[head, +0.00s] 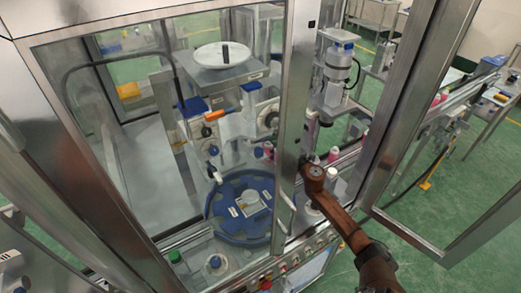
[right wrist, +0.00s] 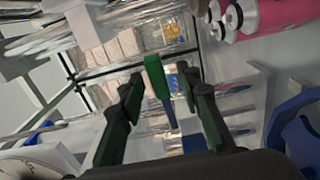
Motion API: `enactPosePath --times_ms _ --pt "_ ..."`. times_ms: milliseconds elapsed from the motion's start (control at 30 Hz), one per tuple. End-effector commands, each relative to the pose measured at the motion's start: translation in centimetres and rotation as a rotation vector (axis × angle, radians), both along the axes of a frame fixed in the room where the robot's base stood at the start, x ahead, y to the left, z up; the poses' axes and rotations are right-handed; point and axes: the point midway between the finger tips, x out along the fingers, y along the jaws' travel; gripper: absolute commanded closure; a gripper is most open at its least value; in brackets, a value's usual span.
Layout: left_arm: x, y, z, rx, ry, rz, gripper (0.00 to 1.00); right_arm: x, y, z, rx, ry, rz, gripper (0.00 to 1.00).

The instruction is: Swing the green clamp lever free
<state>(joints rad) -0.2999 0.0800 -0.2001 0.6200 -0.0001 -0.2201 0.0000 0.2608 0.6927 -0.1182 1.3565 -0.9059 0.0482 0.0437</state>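The green clamp lever (right wrist: 154,72) shows in the right wrist view as a bright green bar with a narrower shaft below. My right gripper (right wrist: 162,82) has its two dark fingers apart, one on each side of the lever. Gaps show between the lever and both fingers, so I see no grip on it. In the head view my brown right arm (head: 345,225) reaches in from the lower right to the machine's metal door post. Its fingers are hidden there, and I cannot make out the lever in that view. My left gripper is not in view.
A blue round turntable (head: 218,213) sits inside the glazed machine. The metal door post (head: 292,100) stands beside my right arm, and an open framed door (head: 400,95) is to its right. Pink bottles (right wrist: 262,14) lie at the top right of the wrist view.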

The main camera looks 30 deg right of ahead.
Motion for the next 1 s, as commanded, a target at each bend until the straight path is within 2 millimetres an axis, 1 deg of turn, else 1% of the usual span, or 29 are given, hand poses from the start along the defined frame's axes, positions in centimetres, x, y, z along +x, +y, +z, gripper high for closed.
enactPosePath --times_ms 167,700,833,1000 --pt "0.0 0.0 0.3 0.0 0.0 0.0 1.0 -0.6 0.0 0.0 0.001 0.001 0.001 0.68" --pt "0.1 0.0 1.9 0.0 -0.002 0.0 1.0 -5.7 -0.4 0.0 0.0 0.001 0.001 0.68" --pt "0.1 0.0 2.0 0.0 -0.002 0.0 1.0 -6.4 -0.4 0.0 0.0 0.001 0.001 0.68" --pt "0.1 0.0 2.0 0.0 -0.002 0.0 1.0 -6.5 -0.4 0.0 0.0 0.0 0.001 0.68"
